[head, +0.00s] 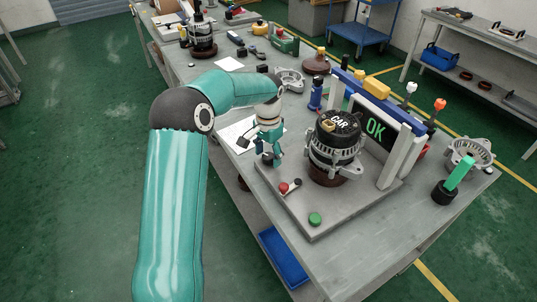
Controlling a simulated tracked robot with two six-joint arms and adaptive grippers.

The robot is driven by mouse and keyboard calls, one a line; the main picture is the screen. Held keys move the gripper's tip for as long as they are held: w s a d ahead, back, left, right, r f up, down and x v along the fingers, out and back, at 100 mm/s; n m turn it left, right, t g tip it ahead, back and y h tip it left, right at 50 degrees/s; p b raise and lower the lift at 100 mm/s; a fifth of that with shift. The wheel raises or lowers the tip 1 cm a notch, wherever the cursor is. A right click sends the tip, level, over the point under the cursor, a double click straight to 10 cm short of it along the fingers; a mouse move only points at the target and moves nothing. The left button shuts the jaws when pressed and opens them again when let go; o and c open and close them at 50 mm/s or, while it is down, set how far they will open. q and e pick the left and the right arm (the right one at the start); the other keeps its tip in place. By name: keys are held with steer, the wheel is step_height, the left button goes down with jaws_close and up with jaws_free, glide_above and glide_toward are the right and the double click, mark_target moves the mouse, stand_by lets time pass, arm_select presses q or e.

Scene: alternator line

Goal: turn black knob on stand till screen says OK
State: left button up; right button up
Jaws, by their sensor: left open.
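The stand (330,218) is a grey plate on the workbench. It carries an alternator (334,160) with a black top marked "CAR", and a dark upright screen (372,112) showing "OK" in green letters. A small black knob (296,182) sits at the stand's left front, beside a red knob or button (283,187). A green button (315,219) is at the front corner. My right gripper is not in view.
A blue bottle (315,95) stands behind the alternator. More parts fill the bench's far end. A blue bin (283,256) is below the front edge.

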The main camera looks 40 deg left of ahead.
mark_target(268, 156)
arm_select(q)
step_height(268, 156, up, 12)
stand_by(0.5)
steer(key=shift+f, duration=0.1)
